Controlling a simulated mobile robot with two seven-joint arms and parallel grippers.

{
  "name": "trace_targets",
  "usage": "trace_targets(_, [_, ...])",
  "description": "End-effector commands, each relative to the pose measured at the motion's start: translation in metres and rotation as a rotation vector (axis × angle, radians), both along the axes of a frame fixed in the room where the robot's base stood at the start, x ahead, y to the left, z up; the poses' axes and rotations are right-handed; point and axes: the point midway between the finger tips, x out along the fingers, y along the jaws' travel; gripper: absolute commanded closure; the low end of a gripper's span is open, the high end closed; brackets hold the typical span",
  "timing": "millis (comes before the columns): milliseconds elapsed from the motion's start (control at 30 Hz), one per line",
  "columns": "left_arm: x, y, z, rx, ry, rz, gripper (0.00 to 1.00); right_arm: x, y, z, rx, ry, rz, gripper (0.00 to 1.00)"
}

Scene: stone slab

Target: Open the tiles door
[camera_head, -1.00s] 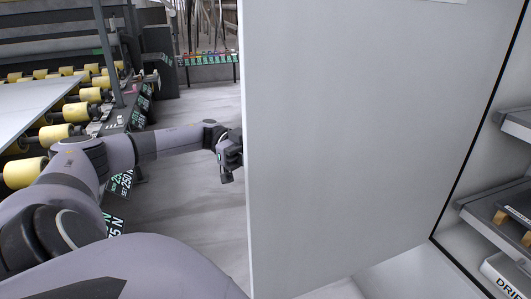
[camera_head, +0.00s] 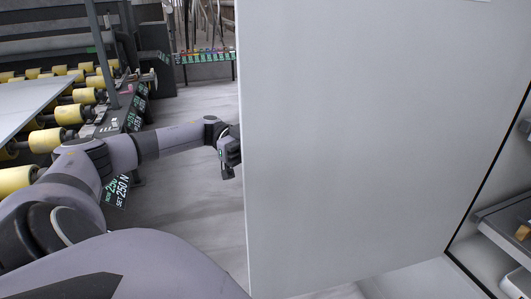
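A large pale grey door (camera_head: 350,150) fills the middle of the view, standing swung out from the cabinet on the right. My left arm reaches in from the left, and its gripper (camera_head: 230,152) is at the door's left edge. The fingertips are partly hidden behind the door, so I cannot tell whether they are open, shut or holding a handle. My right gripper is not in view.
Cabinet shelves (camera_head: 508,222) with items show at the right, beyond a dark gap by the door. A roller conveyor with yellow rollers (camera_head: 72,114) stands at the left. Grey floor (camera_head: 190,215) lies open between the conveyor and the door.

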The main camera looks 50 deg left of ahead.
Motion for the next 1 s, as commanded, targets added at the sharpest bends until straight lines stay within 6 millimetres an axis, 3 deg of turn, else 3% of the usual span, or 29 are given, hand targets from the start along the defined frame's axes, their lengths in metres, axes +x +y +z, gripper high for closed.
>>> trace_targets(533, [0.0025, -0.0009, 0.0026, -0.006, -0.006, 0.006, 1.0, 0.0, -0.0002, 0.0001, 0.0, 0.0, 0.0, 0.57])
trace_targets(567, [0.0025, -0.0009, 0.0026, -0.006, -0.006, 0.007, 0.69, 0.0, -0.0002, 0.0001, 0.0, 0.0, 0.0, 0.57])
trace_targets(600, [0.0024, -0.0009, 0.0024, -0.006, -0.006, 0.006, 0.63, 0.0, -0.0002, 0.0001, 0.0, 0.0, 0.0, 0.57])
trace_targets(1000, [0.0012, 0.0066, -0.0004, -0.001, -0.002, 0.006, 0.63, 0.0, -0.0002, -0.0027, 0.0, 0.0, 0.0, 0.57])
